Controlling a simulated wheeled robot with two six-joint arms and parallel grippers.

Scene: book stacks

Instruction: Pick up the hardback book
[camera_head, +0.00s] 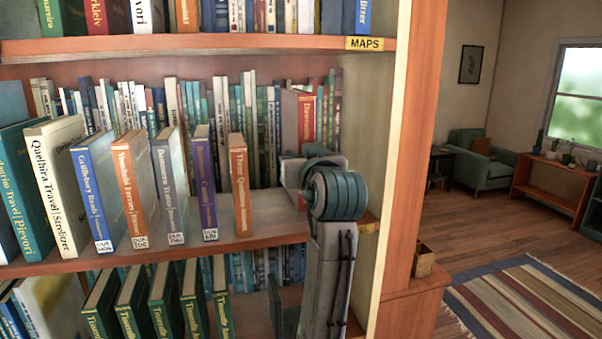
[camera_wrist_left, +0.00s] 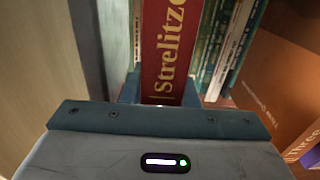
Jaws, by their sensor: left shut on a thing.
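A red hardback book (camera_head: 307,118) stands upright at the right end of the middle shelf, its lower part hidden behind my left gripper in the head view. In the left wrist view the red book (camera_wrist_left: 168,45) shows its spine with "Strelitz" lettering, between the two blue fingers. My left gripper (camera_head: 292,168) reaches into the shelf from the front, shut on the red book's spine side; its fingertips are mostly hidden in the head view. The gripper also shows in the left wrist view (camera_wrist_left: 160,95). My right gripper is not in view.
An orange book (camera_head: 240,185) stands left of my gripper, with several others further left. A back row of books stands behind. The shelf's side upright (camera_head: 405,130) is close on the right. The upper shelf with a MAPS label (camera_head: 364,44) is overhead; green books (camera_head: 190,300) stand below.

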